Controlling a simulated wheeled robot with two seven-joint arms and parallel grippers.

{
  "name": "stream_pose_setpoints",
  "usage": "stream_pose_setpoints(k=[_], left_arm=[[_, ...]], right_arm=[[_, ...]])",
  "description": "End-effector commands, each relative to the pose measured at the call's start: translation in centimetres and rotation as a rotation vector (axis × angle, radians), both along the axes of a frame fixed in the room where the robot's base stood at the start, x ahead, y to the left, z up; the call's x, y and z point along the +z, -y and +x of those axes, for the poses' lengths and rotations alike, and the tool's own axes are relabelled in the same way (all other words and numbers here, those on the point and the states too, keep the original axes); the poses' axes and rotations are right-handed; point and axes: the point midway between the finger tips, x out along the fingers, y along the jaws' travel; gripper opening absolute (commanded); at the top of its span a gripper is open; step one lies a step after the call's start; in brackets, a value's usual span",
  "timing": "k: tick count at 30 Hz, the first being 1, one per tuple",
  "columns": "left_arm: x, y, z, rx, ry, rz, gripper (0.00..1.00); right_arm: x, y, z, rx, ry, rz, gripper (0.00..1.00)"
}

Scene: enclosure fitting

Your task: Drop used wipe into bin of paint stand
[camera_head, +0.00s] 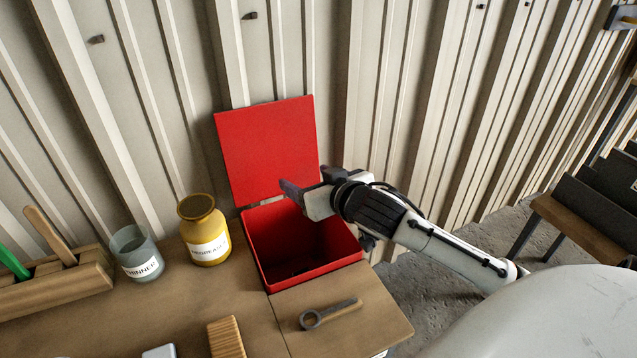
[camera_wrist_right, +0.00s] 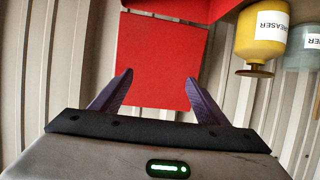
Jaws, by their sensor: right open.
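The red bin (camera_head: 315,276) is set at the right end of the bench, its lid (camera_head: 266,148) standing open against the wall. Its inside is dark, and I cannot make out a wipe in it. My right gripper (camera_head: 290,192) is above the bin's back part, in front of the lid. In the right wrist view, its two fingers (camera_wrist_right: 159,80) are apart with nothing between them, and the red lid (camera_wrist_right: 158,62) shows behind them. No wipe is clearly visible in either view. My left gripper is out of view.
A yellow degreaser bottle (camera_head: 205,232) and a thinner jar (camera_head: 135,254) stand left of the bin. A ring-ended tool (camera_head: 331,312) lies on the bench (camera_head: 375,318) in front. A wooden holder (camera_head: 60,283) and a brush (camera_head: 225,338) are left. A corrugated wall (camera_head: 400,100) closes the back.

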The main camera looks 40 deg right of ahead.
Motion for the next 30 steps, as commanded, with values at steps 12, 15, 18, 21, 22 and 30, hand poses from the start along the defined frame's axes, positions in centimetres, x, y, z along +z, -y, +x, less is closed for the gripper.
stream_pose_setpoints(k=[12,15,18,21,22,30], left_arm=[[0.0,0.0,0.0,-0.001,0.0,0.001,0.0],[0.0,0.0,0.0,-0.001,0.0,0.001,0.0],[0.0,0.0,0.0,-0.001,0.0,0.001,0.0],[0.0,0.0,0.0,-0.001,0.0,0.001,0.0],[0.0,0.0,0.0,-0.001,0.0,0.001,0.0],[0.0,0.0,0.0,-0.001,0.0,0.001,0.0]], right_arm=[[2.9,-1.1,-7.0,0.001,-0.001,0.0,0.68],[3.2,-1.2,-7.8,0.002,0.0,-0.001,0.68],[3.4,-1.2,-8.1,0.001,0.0,-0.002,0.68],[3.5,-1.2,-8.2,0.001,0.0,-0.002,0.68],[3.5,-1.2,-8.2,0.001,0.0,-0.002,0.68],[3.4,-1.2,-8.1,0.0,0.0,-0.001,0.68]])
